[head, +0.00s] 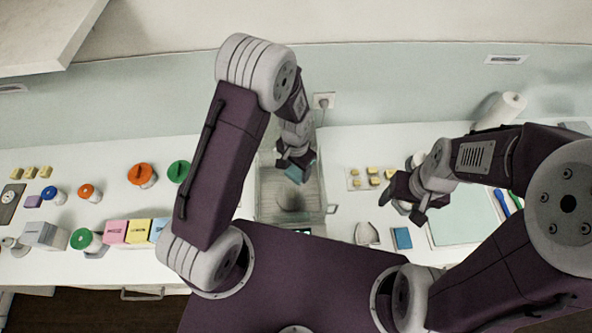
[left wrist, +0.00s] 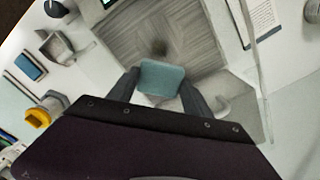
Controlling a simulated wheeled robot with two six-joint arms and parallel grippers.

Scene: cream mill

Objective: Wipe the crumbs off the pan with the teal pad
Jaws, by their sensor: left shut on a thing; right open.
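The teal pad (head: 297,174) is held in my left gripper (head: 293,165), inside or just above a clear-walled enclosure (head: 262,205) in the middle of the counter. In the left wrist view the teal pad (left wrist: 161,79) sits between the two dark fingers. In the left wrist view a dark blurred spot shows just beyond the pad. I cannot make out separate crumbs. My right gripper (head: 402,206) is open and empty above the counter to the right.
The enclosure's clear walls stand close around my left gripper. To the right are yellow blocks (head: 373,171), a blue pad (head: 402,238) and a metal scoop (head: 367,233). Lidded jars (head: 141,174) and coloured boxes (head: 138,231) stand to the left.

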